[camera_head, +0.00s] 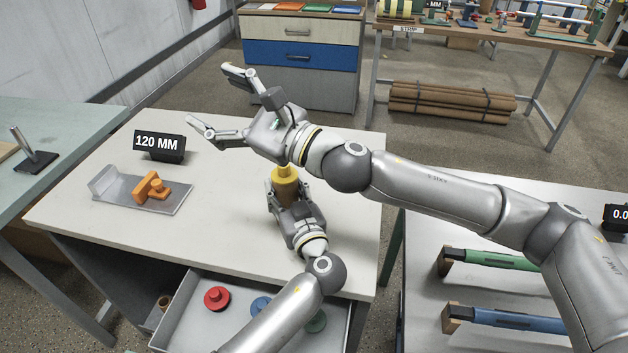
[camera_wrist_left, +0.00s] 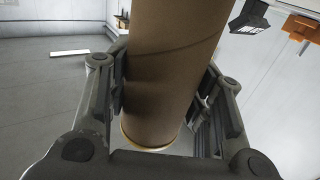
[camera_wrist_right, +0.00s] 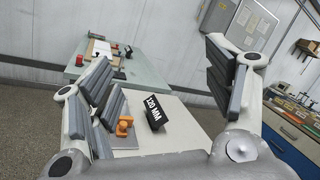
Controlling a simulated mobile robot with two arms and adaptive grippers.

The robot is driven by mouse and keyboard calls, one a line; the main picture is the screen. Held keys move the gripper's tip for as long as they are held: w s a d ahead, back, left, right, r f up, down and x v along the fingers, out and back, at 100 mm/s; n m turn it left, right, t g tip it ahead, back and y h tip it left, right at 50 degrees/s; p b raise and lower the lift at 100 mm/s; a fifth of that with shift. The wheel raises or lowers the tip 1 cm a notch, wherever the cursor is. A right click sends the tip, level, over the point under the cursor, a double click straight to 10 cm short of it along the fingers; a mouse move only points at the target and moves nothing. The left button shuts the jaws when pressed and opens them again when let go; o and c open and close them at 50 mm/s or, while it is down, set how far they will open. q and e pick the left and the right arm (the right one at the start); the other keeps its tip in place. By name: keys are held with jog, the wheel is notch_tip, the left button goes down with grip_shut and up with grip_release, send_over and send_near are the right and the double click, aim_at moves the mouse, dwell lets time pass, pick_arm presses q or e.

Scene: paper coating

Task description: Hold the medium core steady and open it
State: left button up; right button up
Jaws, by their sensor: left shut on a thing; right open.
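The medium core (camera_wrist_left: 172,75) is a brown cardboard tube. It fills the middle of the left wrist view, between the fingers, with a thin yellowish ring at its lower end. My left gripper (camera_head: 286,196) is shut on it over the white table. In the head view a yellow knobbed plug (camera_head: 285,178) shows at its top; the tube is mostly hidden by the gripper. My right gripper (camera_head: 220,100) is open and empty, held above and behind the core, with its fingers pointing left. In the right wrist view nothing is between its fingers (camera_wrist_right: 160,85).
A metal holder with an orange clamp (camera_head: 152,188) and a black "120 MM" sign (camera_head: 158,146) stand left on the white table (camera_head: 225,225). Below, an open drawer (camera_head: 187,312) holds red (camera_head: 216,298), blue and green plugs. Right, another table carries green and blue rollers (camera_head: 500,259).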

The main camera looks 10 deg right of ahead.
jog(key=s+d+f+m+t+h, duration=0.1)
jog(key=s+d+f+m+h, duration=0.4)
jog(key=d+f+m+h, duration=0.65)
jog(key=shift+m+y, duration=0.35)
jog(key=shift+y, duration=0.2)
jog(key=w+a+f, duration=0.1)
jog(key=w+f, duration=0.1)
jog(key=w, duration=0.1)
jog(key=w+f, duration=0.2)
jog(key=w, duration=0.1)
jog(key=w+a+f, duration=0.1)
jog(key=w+f, duration=0.1)
jog(key=w, duration=0.1)
jog(key=shift+w+a, duration=0.35)
jog(key=c, duration=1.3)
jog(key=shift+o, duration=0.2)
jog(key=shift+r, duration=0.25)
jog(key=shift+r, duration=0.95)
